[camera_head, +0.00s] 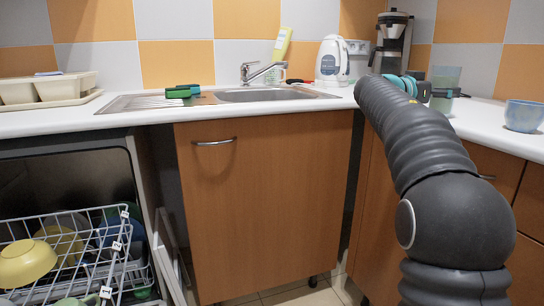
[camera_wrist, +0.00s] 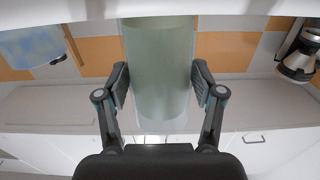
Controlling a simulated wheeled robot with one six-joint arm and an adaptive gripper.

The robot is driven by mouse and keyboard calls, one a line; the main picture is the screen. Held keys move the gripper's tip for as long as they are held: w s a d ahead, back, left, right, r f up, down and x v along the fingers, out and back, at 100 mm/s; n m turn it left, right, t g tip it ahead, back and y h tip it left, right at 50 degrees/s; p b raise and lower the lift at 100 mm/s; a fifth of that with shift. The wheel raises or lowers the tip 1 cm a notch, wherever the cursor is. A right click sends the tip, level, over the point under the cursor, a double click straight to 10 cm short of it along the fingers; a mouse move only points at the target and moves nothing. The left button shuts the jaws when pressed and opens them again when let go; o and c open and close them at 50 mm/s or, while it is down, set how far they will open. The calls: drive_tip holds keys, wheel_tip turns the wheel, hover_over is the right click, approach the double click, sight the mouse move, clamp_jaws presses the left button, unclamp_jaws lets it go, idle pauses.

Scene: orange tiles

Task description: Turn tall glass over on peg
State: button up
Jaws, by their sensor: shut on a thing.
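The tall glass (camera_head: 446,78) is pale green and see-through. It stands upright on or just above the right-hand counter in the head view; I cannot tell whether its base touches. My gripper (camera_head: 441,92) is shut around its side. In the wrist view, which is upside down, the glass (camera_wrist: 158,65) fills the middle and my gripper's two fingers (camera_wrist: 160,88) press on it from both sides. A thin brown stick (camera_wrist: 73,46), which may be the peg, shows next to the blue cup; no peg is plain in the head view.
A blue cup (camera_head: 524,116) stands on the counter (camera_head: 490,122) to the right of the glass. A coffee maker (camera_head: 392,45) and a white kettle (camera_head: 332,62) stand behind to the left, beside the sink (camera_head: 270,95). The open dishwasher rack (camera_head: 85,255) is at lower left.

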sight(436, 74)
drive_tip(key=shift+w+r+p, duration=0.15)
drive_tip(key=shift+r+p, duration=1.05)
drive_tip(key=shift+r, duration=0.85)
wheel_tip(436, 74, up, 5)
drive_tip(key=p, duration=0.3)
drive_tip(key=shift+f, duration=0.1)
drive_tip(key=m+b, duration=0.8)
drive_tip(key=m, duration=1)
drive_tip(key=shift+b, duration=0.3)
